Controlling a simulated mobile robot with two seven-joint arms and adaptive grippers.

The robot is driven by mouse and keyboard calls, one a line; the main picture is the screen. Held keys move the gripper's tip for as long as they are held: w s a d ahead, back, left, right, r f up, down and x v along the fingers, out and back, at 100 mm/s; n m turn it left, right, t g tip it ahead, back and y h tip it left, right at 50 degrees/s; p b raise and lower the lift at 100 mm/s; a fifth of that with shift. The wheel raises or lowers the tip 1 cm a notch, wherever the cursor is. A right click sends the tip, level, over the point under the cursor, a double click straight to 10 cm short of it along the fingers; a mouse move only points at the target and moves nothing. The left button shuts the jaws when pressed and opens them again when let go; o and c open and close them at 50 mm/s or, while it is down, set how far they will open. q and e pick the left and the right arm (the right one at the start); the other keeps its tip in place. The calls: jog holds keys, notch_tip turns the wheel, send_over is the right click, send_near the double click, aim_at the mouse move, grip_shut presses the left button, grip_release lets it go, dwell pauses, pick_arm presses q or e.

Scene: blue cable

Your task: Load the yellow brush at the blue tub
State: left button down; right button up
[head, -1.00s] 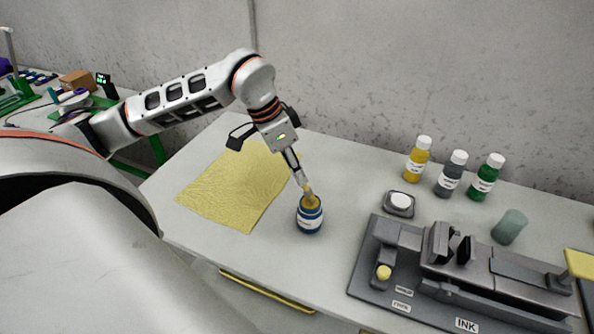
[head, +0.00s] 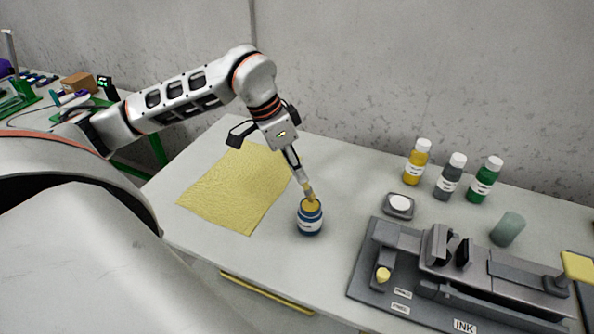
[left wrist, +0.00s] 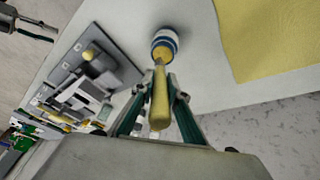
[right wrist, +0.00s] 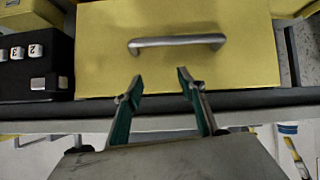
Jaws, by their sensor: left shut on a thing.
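The yellow brush (left wrist: 159,98) is held between the fingers of my left gripper (head: 298,172), which is shut on it. In the head view the brush (head: 308,191) slants down to the mouth of the blue tub (head: 309,225). Its lower end is at the tub's opening; I cannot tell how deep it reaches. The tub stands upright on the table, with a white band, and also shows in the left wrist view (left wrist: 164,40). My right gripper (right wrist: 160,84) is open and empty in the right wrist view, facing a yellow drawer front.
A yellow cloth (head: 240,185) lies left of the tub. A grey ink device (head: 450,275) stands to the right, with a small scale-like dish (head: 399,206) behind it. Yellow (head: 417,162), grey (head: 450,177) and green (head: 485,180) bottles stand at the back right.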

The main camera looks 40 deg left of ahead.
pick_arm(q)
jog(key=shift+r+p, duration=1.55)
jog(key=shift+r, duration=1.05)
